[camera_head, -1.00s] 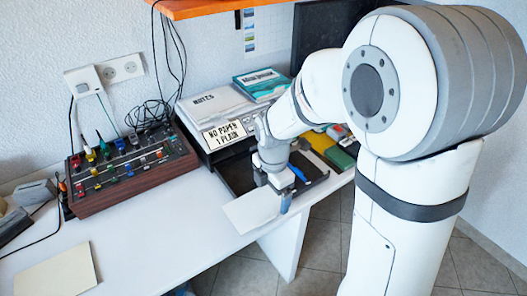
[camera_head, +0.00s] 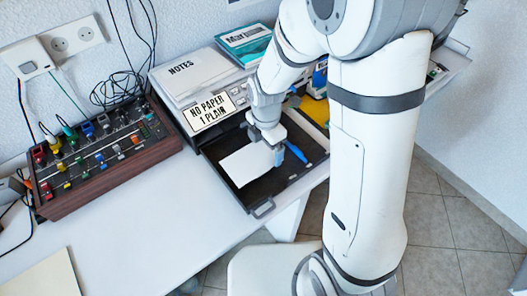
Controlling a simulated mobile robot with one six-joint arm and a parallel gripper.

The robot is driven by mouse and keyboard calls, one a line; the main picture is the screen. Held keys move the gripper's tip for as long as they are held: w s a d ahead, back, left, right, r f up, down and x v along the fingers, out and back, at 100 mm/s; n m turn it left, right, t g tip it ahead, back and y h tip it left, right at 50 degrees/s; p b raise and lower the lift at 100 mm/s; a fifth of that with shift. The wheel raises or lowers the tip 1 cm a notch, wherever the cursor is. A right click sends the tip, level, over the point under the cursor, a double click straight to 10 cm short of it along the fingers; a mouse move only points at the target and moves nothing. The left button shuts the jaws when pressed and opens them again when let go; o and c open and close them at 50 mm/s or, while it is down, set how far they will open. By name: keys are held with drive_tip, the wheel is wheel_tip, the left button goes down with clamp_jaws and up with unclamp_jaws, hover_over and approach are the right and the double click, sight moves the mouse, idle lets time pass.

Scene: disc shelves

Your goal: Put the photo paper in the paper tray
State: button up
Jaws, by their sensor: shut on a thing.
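A white sheet, the photo paper (camera_head: 246,165), is held at its right edge by my gripper (camera_head: 279,155). The gripper points down and is shut on the sheet. The sheet is over the left part of the open black paper tray (camera_head: 262,208); I cannot tell whether it touches the tray floor. The tray is pulled out from the printer, below a sign reading "NO PAPER 1 PLAIN" (camera_head: 209,112). A blue strip (camera_head: 298,154) shows in the tray to the right of the gripper. My arm hides part of the printer.
A box with coloured knobs and plugs (camera_head: 100,155) stands to the left. Papers marked "NOTES" (camera_head: 186,74) and a teal book (camera_head: 243,42) lie on top of the printer. A cream sheet (camera_head: 42,277) lies at the front left. The middle of the desk (camera_head: 140,235) is clear.

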sight(266, 152)
drive_tip(key=shift+s+f, duration=0.1)
drive_tip(key=shift+f, duration=1.65)
drive_tip(key=shift+f+b, duration=0.15)
drive_tip(key=shift+b, duration=0.15)
drive_tip(key=o, duration=0.7)
